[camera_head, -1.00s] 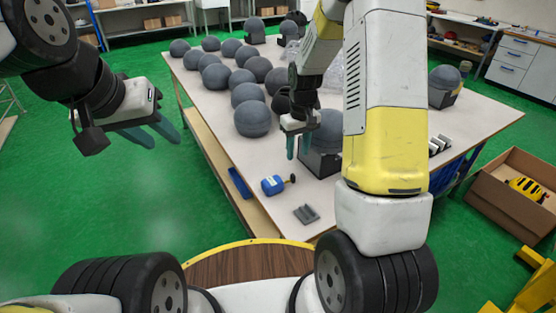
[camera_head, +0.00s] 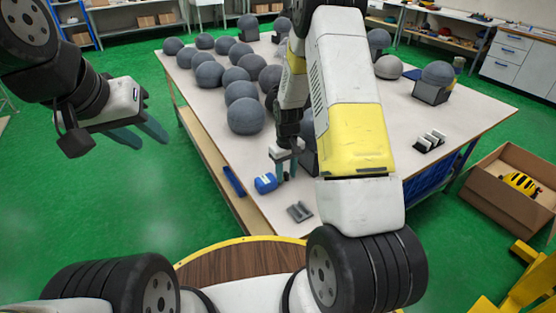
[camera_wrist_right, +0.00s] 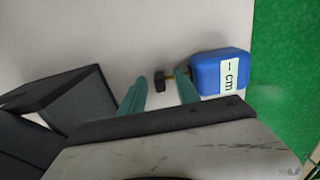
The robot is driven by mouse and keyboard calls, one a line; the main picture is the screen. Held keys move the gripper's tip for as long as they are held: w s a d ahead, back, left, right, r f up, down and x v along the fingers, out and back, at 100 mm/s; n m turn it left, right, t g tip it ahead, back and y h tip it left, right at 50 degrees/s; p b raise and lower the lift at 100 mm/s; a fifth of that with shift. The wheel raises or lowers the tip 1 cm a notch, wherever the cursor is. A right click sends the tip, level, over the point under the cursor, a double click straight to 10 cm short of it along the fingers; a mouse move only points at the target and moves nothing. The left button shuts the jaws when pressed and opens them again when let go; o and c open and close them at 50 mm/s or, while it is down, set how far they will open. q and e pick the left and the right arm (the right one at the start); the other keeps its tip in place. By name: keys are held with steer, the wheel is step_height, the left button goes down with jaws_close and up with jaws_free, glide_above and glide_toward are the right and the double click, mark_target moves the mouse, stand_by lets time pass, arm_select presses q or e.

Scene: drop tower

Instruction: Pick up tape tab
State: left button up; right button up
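The blue tape measure (camera_head: 265,183) lies on the table near its front left edge. In the right wrist view, the blue tape measure (camera_wrist_right: 222,72) has a white label reading "1 cm". A short yellow strip comes out of its left side and ends in the black tape tab (camera_wrist_right: 160,80). My right gripper (camera_wrist_right: 160,88) is open. Its teal fingers appear on either side of the tab in that view; I cannot tell how far above it they are. In the head view my right gripper (camera_head: 284,170) hides the tab. My left gripper (camera_head: 146,136) is open and empty, off the table's left side.
A dark grey block (camera_head: 299,212) lies in front of the gripper. A dark box (camera_wrist_right: 65,95) stands left of the fingers in the wrist view. Several grey balls (camera_head: 245,116) fill the table's left side. A cardboard box (camera_head: 508,199) stands right.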

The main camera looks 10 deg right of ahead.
jaws_close()
